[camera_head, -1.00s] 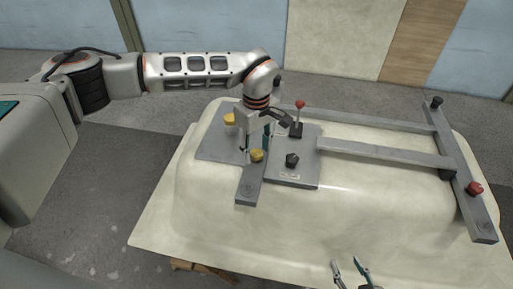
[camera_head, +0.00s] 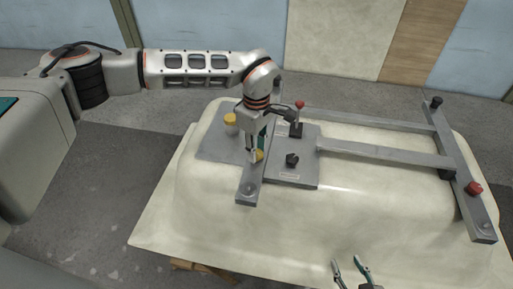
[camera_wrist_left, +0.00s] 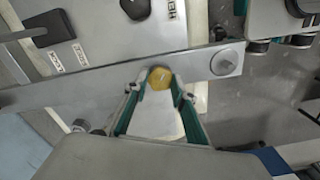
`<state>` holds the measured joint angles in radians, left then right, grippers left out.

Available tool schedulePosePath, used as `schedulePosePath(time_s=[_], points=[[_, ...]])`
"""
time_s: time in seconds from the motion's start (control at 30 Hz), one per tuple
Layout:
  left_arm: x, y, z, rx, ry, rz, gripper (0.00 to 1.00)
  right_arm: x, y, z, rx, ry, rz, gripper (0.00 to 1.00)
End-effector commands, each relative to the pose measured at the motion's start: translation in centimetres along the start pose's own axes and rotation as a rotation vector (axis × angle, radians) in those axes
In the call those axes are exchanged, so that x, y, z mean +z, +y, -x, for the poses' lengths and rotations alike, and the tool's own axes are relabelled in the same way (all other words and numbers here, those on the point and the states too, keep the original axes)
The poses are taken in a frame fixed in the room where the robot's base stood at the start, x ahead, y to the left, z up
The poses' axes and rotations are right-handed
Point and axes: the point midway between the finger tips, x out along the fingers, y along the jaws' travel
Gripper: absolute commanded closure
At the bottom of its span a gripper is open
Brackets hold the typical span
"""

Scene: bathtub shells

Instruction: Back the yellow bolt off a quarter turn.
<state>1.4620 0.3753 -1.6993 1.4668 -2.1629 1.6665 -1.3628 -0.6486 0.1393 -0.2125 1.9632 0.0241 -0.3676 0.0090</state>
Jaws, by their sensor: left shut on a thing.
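The yellow bolt (camera_head: 260,155) is on the grey bar of the fixture on top of the tub shell, partly covered by my gripper in the head view. In the left wrist view the yellow bolt (camera_wrist_left: 160,78) sits between the tips of my left gripper (camera_wrist_left: 158,85), which has teal-edged fingers. My left gripper (camera_head: 256,157) points down and is shut on the bolt. My right gripper (camera_head: 350,267) is at the bottom edge of the head view, with its fingers apart and nothing between them.
Another yellow knob (camera_head: 230,119) stands on the plate to the left. A black knob (camera_head: 292,160) and a red-tipped lever (camera_head: 299,106) are to the right of the bolt. A red knob (camera_head: 473,188) is on the far-right bar. The pale tub shell (camera_head: 330,220) is clear in front.

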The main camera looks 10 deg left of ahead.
Motion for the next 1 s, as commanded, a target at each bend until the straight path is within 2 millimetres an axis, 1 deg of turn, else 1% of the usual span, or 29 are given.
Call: schedulePosePath(time_s=[0.2,0.5,0.73,1.0], points=[[-0.02,0.07,0.12,0.002,0.001,0.2,0.96,-0.06,0.01,0.03,0.0,0.0,0.0,0.6],[-0.01,0.05,0.08,0.001,0.001,0.445,0.96,0.05,-0.01,0.01,0.0,-0.002,0.0,0.6],[0.0,0.06,0.1,0.002,0.0,0.57,0.96,0.1,-0.02,-0.01,0.0,-0.002,0.0,0.6],[0.0,0.07,0.12,0.002,-0.001,0.636,0.96,0.11,-0.02,-0.01,0.0,-0.002,0.0,0.6]])
